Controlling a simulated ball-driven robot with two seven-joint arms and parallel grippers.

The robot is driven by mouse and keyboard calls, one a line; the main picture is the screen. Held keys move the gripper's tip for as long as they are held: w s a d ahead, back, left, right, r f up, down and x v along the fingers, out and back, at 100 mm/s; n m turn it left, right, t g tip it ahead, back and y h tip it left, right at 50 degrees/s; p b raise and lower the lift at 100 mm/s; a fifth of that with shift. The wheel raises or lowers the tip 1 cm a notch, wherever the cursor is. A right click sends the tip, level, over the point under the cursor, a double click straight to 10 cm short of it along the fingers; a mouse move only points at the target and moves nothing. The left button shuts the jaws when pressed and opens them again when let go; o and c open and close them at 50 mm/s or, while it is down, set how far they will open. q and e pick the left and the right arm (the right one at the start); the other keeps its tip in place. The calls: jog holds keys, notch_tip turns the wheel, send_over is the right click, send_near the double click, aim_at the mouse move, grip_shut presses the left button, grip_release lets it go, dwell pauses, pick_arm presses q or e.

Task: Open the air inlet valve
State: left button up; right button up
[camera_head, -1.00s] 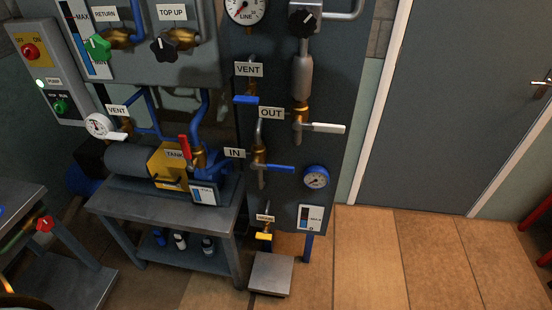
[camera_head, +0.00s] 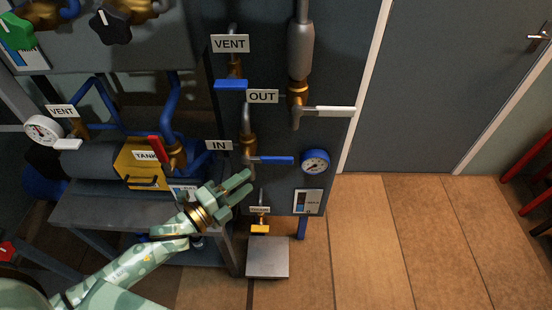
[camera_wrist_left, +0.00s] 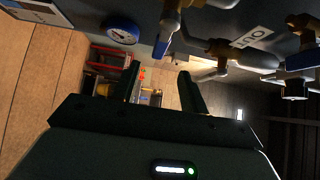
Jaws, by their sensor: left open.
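The valve beside the IN label (camera_head: 219,145) has a brass body and a blue lever (camera_head: 271,160) pointing level to the right. In the left wrist view a blue lever end (camera_wrist_left: 160,48) hangs near the gauge. My left gripper (camera_head: 245,183), pale green, is open and empty, in front of the panel just below and left of this lever, apart from it. Its two fingers (camera_wrist_left: 160,82) stand apart in the wrist view with nothing between them. My right gripper is not in view.
Above are the OUT valve's white lever (camera_head: 328,111) and the VENT valve's blue lever (camera_head: 230,85). A blue-rimmed gauge (camera_head: 315,162) sits right of the IN lever. The yellow-handled valve (camera_head: 260,228) is below.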

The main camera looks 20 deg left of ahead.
aim_at(274, 162)
pick_arm(q)
jog(key=b+x, duration=0.1)
jog(key=x, duration=1)
jog(key=shift+w+d, duration=0.1)
grip_shut()
